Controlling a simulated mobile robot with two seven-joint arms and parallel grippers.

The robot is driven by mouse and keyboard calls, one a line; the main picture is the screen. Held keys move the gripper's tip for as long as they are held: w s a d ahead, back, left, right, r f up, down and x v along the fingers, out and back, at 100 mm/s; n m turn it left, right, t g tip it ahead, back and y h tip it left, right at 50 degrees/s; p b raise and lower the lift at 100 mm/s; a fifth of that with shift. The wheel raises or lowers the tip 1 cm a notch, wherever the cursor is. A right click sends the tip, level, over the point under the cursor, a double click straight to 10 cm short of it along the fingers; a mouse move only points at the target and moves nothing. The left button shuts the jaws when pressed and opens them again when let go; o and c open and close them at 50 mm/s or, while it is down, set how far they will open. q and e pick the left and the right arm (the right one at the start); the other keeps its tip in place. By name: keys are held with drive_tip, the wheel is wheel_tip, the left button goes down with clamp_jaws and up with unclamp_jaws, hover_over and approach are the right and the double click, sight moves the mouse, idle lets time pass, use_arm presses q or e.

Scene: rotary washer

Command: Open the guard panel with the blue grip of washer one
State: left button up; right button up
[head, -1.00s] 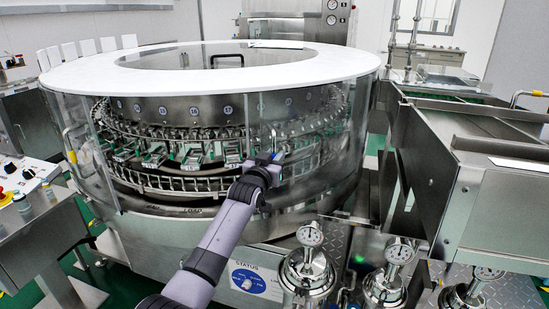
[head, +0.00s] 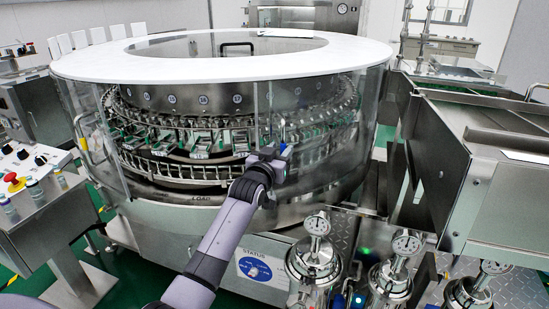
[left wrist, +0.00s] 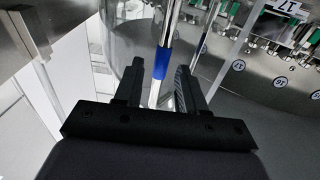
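The washer (head: 222,65) is a large round machine with a white top ring and clear guard panels around its side. My left gripper (head: 278,152) is at the front right of the clear guard (head: 330,150). A small patch of the blue grip (head: 284,148) shows beside its fingers. In the left wrist view the blue grip (left wrist: 160,62) is a blue band on a shiny bar. It appears between the two fingers of my left gripper (left wrist: 160,85), with a small gap on each side, so the fingers are open. The right gripper is not in view.
Several gauges on steel housings (head: 316,225) stand in front of the washer at lower right. A steel conveyor housing (head: 440,165) is at the right. A control desk with a red button (head: 14,182) is at the left. Green floor (head: 120,265) shows at lower left.

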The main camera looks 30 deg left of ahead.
use_arm(q)
drive_tip(key=shift+s+d, duration=0.15)
drive_tip(key=shift+s, duration=0.85)
drive_tip(key=shift+s+d, duration=0.1)
drive_tip(key=shift+s, duration=0.85)
drive_tip(key=s+d+f+m+g+h, duration=0.1)
drive_tip(key=s+d+f+g, duration=0.15)
drive_tip(key=s+f, duration=0.65)
drive_tip(key=s+d+f+m+g+h, duration=0.15)
drive_tip(key=s+d+f, duration=0.35)
drive_tip(key=f, duration=0.5)
drive_tip(key=s+d+f+g+h, duration=0.1)
drive_tip(key=s+f, duration=0.3)
drive_tip(key=s, duration=0.6)
drive_tip(key=s+d+f+m+g+h, duration=0.1)
drive_tip(key=s+d+f, duration=0.3)
drive_tip(key=s, duration=0.6)
drive_tip(key=shift+s+d+f+g, duration=0.15)
drive_tip(key=shift+s+f+g, duration=0.1)
drive_tip(key=shift+f+g, duration=0.4)
